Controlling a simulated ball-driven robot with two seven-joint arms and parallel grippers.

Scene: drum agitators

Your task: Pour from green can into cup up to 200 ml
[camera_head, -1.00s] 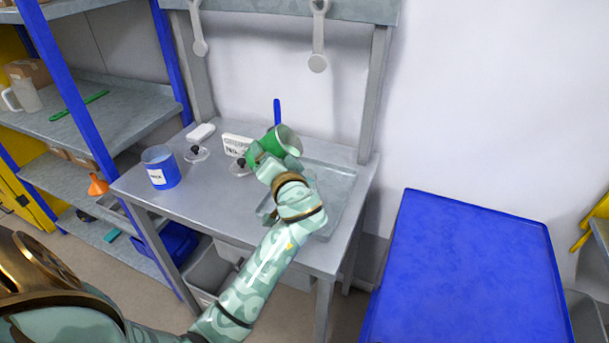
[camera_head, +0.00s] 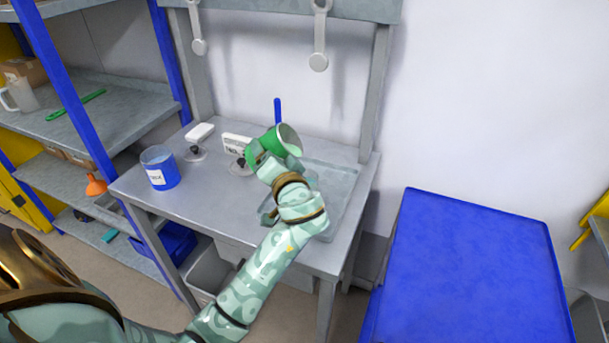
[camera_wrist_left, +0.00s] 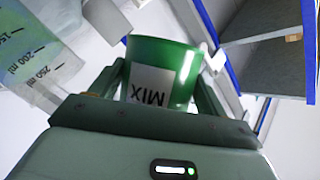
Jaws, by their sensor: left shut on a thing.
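My left gripper (camera_head: 272,158) is shut on the green can (camera_head: 288,138) and holds it tilted above the table's back right part. In the left wrist view the can (camera_wrist_left: 160,70) sits between the fingers, its MIX label upside down. The clear cup (camera_wrist_left: 40,55) shows at the upper left of that view, beside the can, with ml marks including 150, 200 and 250. A pale greenish tint shows in it; the liquid level is unclear. In the head view the cup is mostly hidden by my gripper and arm. My right gripper is not in view.
A blue can (camera_head: 160,170) with a white label stands at the table's left. Two clear round bases with dark knobs and white blocks (camera_head: 237,143) stand mid-table. A grey tray (camera_head: 345,190) lies at the right. A blue-topped surface (camera_head: 465,270) at the right is bare.

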